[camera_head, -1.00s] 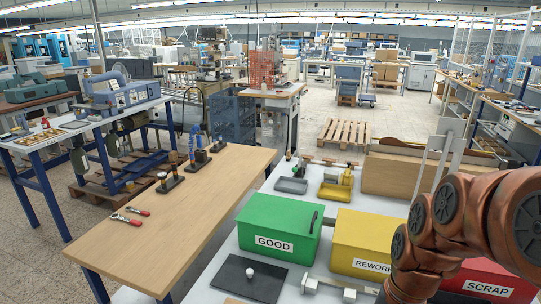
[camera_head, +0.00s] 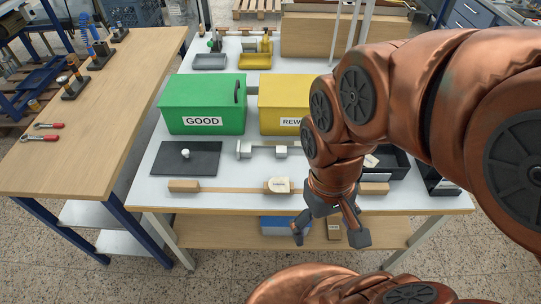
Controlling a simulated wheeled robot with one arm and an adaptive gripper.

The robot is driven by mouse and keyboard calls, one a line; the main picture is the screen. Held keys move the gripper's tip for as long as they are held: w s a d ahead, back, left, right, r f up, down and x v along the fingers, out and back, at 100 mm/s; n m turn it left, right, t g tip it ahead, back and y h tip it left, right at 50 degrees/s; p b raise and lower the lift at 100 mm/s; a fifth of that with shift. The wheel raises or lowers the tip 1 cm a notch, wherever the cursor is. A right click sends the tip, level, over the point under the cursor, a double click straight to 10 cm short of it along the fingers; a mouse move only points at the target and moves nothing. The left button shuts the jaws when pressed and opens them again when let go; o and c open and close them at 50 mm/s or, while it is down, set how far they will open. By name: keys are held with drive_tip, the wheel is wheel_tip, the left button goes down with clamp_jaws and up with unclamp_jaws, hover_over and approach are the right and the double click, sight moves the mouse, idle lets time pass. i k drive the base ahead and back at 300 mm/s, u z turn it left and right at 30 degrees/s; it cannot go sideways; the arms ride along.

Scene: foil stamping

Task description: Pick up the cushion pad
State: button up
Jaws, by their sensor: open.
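A dark flat rectangular plate (camera_head: 165,162) with a small round white knob (camera_head: 186,153) lies on the white tabletop at the left; I cannot tell for sure whether the plate is the cushion pad. A small whitish block (camera_head: 278,185) sits on a wooden bar (camera_head: 225,188) near the table's front edge and could also be it. My gripper (camera_head: 330,234) hangs in front of the table's front edge, fingers apart and pointing down, nothing between them that it holds. It is right of the plate and nearer to me. My arm hides part of the table's right side.
A green GOOD bin (camera_head: 215,95) and a yellow REWORK bin (camera_head: 280,92) stand behind the plate. A metal clamp-like fixture (camera_head: 262,150) lies between. A lower shelf (camera_head: 225,232) holds a blue container (camera_head: 280,226). A wooden table (camera_head: 95,130) stands left.

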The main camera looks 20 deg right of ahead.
sight(276, 185)
drive_tip(key=u, duration=0.3)
drive_tip(key=k, duration=0.35)
drive_tip(key=u, duration=1)
drive_tip(key=k, duration=1)
drive_tip(key=u, duration=0.95)
drive_tip(key=i, duration=1)
drive_tip(key=z, duration=0.55)
drive_tip(key=i, duration=0.85)
drive_tip(key=z, duration=1.25)
drive_tip(key=i, duration=0.35)
drive_tip(key=z, duration=0.45)
